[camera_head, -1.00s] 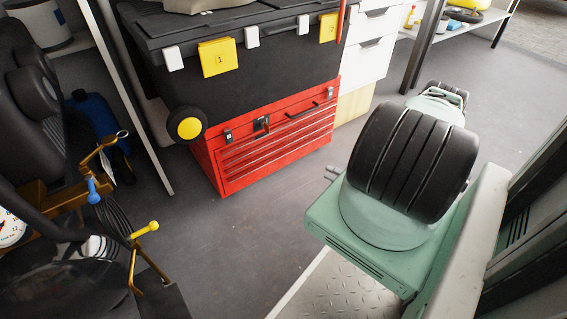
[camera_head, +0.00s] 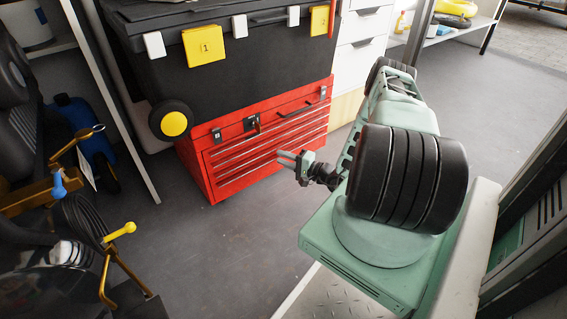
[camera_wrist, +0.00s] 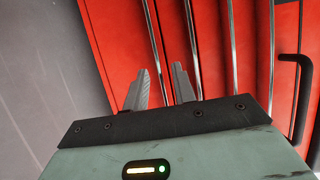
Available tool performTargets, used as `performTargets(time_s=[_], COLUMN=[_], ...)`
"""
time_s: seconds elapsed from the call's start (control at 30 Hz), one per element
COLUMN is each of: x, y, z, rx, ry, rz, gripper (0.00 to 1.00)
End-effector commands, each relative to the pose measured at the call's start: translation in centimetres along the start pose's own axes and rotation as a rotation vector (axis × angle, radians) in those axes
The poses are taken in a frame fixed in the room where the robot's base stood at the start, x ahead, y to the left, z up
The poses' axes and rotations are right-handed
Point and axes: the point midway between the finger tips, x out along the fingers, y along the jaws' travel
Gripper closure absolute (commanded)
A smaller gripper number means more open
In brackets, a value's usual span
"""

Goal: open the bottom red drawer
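The red tool chest (camera_head: 205,178) stands on the floor, its front crossed by several horizontal silver drawer strips. All its drawers look closed. The bottom red drawer (camera_head: 245,180) is the lowest panel on that front. In the wrist view the chest appears turned sideways, with the bottom drawer (camera_wrist: 112,35) at the left beside the grey floor. My gripper (camera_head: 283,158) is in front of the chest's lower right half, fingers pointing at it. In the wrist view my gripper (camera_wrist: 160,75) is open and empty. The leftmost strip (camera_wrist: 152,30) runs between the fingertips; I cannot tell how far away it is.
A black handle (camera_wrist: 303,75) is on the chest's upper part. A white drawer cabinet (camera_head: 362,45) stands to the right. Clutter with brass arms (camera_head: 105,280) is at left. The floor (camera_head: 220,250) in front is clear.

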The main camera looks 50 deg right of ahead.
Motion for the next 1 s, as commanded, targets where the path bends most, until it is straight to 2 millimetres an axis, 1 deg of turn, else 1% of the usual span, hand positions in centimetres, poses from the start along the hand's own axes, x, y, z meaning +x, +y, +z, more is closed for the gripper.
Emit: performTargets(time_s=[0.1, 0.33, 0.37, 0.4, 0.43, 0.47, 1.0], x=[0.44, 0.48, 0.48, 0.48, 0.47, 0.47, 0.45], y=[0.0, -0.07, -0.06, -0.06, -0.06, -0.05, -0.05], z=[0.01, 0.02, 0.02, 0.02, 0.01, 0.02, 0.01], rx=[0.0, 0.001, 0.001, 0.001, 0.001, 0.001, 0.0], ry=[-0.001, 0.0, 0.0, 0.0, 0.0, 0.0, 0.0], rz=[0.0, 0.0, 0.0, 0.0, 0.0, 0.0, 0.0], gripper=[0.74, 0.74, 0.76, 0.88, 0.96, 1.0, 1.0])
